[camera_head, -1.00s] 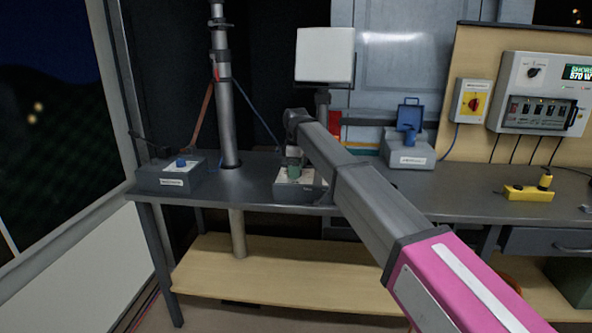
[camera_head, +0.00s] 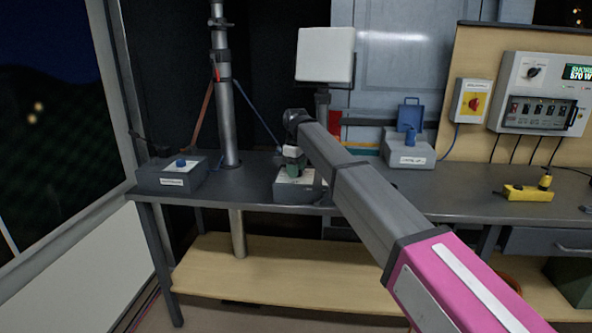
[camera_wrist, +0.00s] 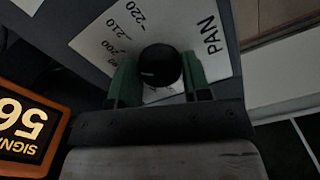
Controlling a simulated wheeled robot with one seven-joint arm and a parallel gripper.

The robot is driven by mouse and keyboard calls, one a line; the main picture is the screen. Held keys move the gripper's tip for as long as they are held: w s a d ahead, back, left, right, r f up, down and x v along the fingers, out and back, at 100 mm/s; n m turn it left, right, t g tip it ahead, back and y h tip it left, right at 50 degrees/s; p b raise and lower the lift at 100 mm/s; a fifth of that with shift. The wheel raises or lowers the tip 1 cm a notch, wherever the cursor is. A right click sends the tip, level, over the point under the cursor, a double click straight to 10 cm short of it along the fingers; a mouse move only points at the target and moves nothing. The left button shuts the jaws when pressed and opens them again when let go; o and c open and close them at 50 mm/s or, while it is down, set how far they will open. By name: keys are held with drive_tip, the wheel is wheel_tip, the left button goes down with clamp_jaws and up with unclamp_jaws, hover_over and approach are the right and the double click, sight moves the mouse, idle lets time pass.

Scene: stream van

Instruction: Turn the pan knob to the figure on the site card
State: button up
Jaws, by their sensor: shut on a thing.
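The pan knob (camera_wrist: 160,68) is a round black knob on a white plate (camera_wrist: 95,45) marked PAN, with figures including 200, 210 and 220 around it. My gripper (camera_wrist: 160,84) has green fingers, one on each side of the knob, and is shut on it. In the head view my gripper (camera_head: 292,164) is over the pan box (camera_head: 298,193) on the bench, and the knob is hidden there. No site card can be made out in these views.
An orange-framed signal display (camera_wrist: 35,125) reading 56, upside down, is beside the pan box. A grey box with a blue knob (camera_head: 181,163) stands left of the mast (camera_head: 228,120). A grey box with a raised blue lid (camera_head: 410,155) stands to the right. A yellow device (camera_head: 528,193) lies farther right.

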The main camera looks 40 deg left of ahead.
drive_tip(key=shift+m, duration=0.7)
drive_tip(key=o, duration=0.9)
drive_tip(key=shift+o, duration=0.2)
wheel_tip(320, 180, up, 11)
drive_tip(key=shift+f, duration=0.1)
